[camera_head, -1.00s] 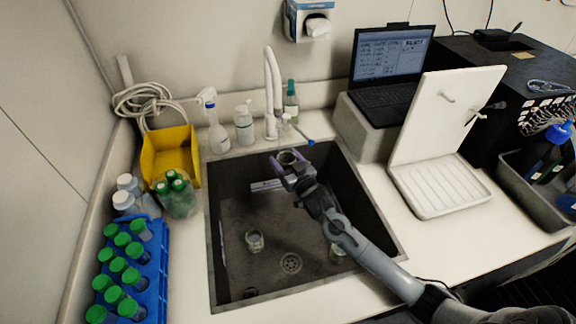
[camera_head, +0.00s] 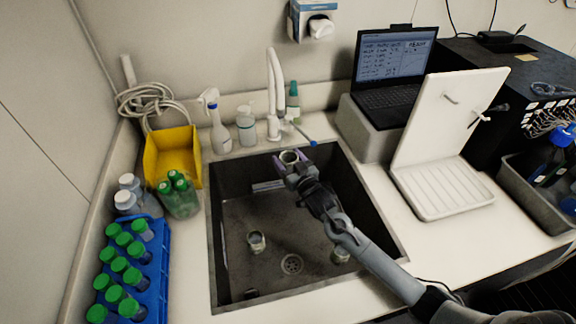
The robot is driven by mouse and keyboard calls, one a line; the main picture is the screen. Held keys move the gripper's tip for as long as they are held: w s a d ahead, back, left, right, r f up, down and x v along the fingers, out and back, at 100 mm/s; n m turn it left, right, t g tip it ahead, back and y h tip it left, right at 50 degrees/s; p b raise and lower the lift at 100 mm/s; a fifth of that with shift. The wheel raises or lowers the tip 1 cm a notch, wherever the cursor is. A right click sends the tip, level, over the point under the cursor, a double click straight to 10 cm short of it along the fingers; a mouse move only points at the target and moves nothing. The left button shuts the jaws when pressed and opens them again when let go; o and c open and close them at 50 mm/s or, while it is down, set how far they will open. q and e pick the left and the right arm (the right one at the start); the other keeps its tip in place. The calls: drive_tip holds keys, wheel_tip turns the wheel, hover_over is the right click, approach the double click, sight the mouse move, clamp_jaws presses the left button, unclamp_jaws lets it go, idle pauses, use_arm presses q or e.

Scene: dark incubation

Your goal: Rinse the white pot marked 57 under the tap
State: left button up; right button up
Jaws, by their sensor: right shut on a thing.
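My right gripper (camera_head: 289,166) is over the back part of the sink and shut on a small round pot (camera_head: 289,157). The pot's open rim faces up, and no number can be read on it. The white tap (camera_head: 272,90) stands behind the sink's back edge, and the pot is in front of it and slightly right. I cannot tell whether water runs. A tap lever with a blue end (camera_head: 311,142) is to the right of the spout. Another small pot (camera_head: 256,241) stands on the sink floor. My left gripper is not in view.
The dark sink (camera_head: 235,285) has a drain (camera_head: 292,264) and another pot (camera_head: 340,256) partly behind my arm. A spray bottle (camera_head: 219,127) and soap bottle (camera_head: 246,127) stand behind it. A white drying rack (camera_head: 440,188) is at right, a blue tube rack (camera_head: 155,265) at left.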

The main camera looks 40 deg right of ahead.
sight(290, 167)
drive_tip(key=shift+s+d, duration=0.15)
drive_tip(key=shift+d, duration=0.3)
drive_tip(key=shift+a, duration=0.2)
drive_tip(key=shift+a, duration=0.25)
drive_tip(key=shift+a+p, duration=0.15)
drive_tip(key=shift+p, duration=0.15)
drive_tip(key=shift+s+a+r+p, duration=0.15)
drive_tip(key=shift+s+a+p, duration=0.1)
drive_tip(key=shift+s+p, duration=0.3)
drive_tip(key=shift+a+p+v, duration=0.15)
drive_tip(key=shift+p+v, duration=0.5)
drive_tip(key=shift+v, duration=0.35)
drive_tip(key=shift+a+p+v, duration=0.2)
drive_tip(key=shift+p+v, duration=0.4)
drive_tip(key=shift+v, duration=0.35)
drive_tip(key=shift+p+v, duration=0.55)
drive_tip(key=shift+v, duration=0.45)
drive_tip(key=shift+s+a, duration=0.1)
drive_tip(key=shift+a, duration=0.15)
